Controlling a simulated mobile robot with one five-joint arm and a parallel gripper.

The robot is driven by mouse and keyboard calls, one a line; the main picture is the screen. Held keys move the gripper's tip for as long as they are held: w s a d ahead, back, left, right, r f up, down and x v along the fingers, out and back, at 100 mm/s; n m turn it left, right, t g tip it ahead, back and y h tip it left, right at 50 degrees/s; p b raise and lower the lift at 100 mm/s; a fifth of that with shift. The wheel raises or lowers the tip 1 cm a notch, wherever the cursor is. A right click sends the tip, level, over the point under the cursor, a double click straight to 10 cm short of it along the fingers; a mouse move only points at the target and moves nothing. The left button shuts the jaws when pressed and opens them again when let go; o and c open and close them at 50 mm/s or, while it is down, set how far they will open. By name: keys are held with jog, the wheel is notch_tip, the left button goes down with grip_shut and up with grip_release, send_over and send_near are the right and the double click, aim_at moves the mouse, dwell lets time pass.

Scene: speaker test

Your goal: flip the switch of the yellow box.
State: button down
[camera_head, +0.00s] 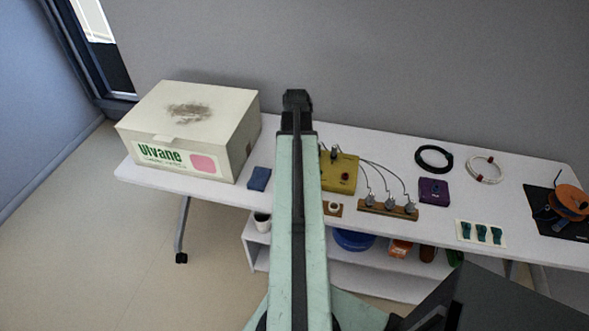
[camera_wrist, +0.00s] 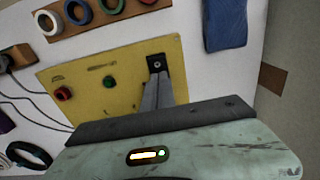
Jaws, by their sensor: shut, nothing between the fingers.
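The yellow box (camera_head: 341,182) stands on the white table, partly hidden behind my arm in the head view. In the wrist view the yellow box (camera_wrist: 85,95) shows a red knob (camera_wrist: 63,93), a green button (camera_wrist: 109,82) and a black switch plate (camera_wrist: 157,61) with a small round light part. My gripper (camera_wrist: 156,76) is shut and empty, its narrow fingers pointing at the box just below the switch plate. They overlap its lower edge in the picture. I cannot tell whether they touch it, nor which way the switch is set. The head view does not show the fingertips clearly.
A large white carton (camera_head: 187,125) and a blue block (camera_head: 259,178) are left of my arm. A wooden strip (camera_head: 388,209) with wired terminals, a purple box (camera_head: 433,191) and a black coil (camera_head: 434,158) are right. A ring board (camera_wrist: 93,22) lies near the box.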

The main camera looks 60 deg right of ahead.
notch_tip(320, 180, up, 7)
jog(key=p, duration=0.6)
jog(key=shift+f, duration=0.1)
jog(key=shift+s, duration=0.1)
